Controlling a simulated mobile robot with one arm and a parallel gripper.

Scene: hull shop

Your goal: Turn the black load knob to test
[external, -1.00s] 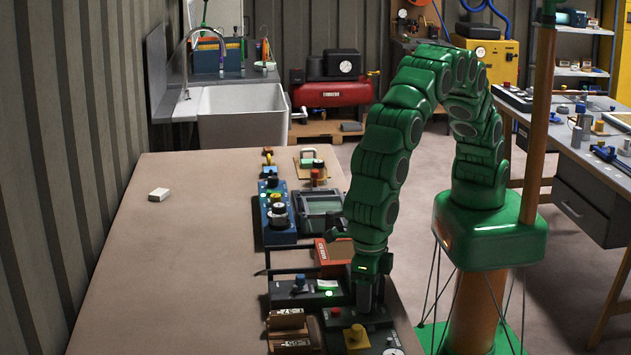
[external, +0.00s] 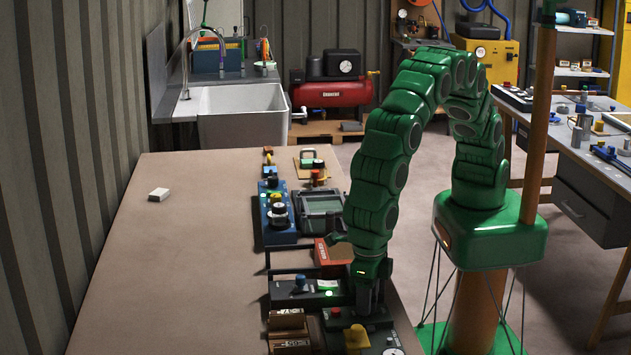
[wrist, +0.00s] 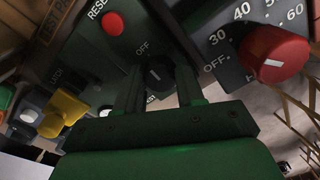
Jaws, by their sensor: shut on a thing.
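The black load knob (wrist: 157,74) sits between my gripper's fingers in the wrist view, on a dark panel (wrist: 88,55). My gripper (wrist: 158,88) is shut on it, one finger on each side. "OFF" is printed above the knob and a partly covered word ending in "EST" below it. A pale mark shows on the knob, but I cannot tell exactly which label it points to. In the external view my gripper (external: 367,300) reaches down to the panel near the table's right edge and hides the knob.
A red reset button (wrist: 113,22) is up-left of the knob. A large red dial (wrist: 274,53) with numbers is to the right. A yellow part (wrist: 62,113) is at left. Other devices line the table's right side; the left of the tabletop (external: 170,260) is mostly clear.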

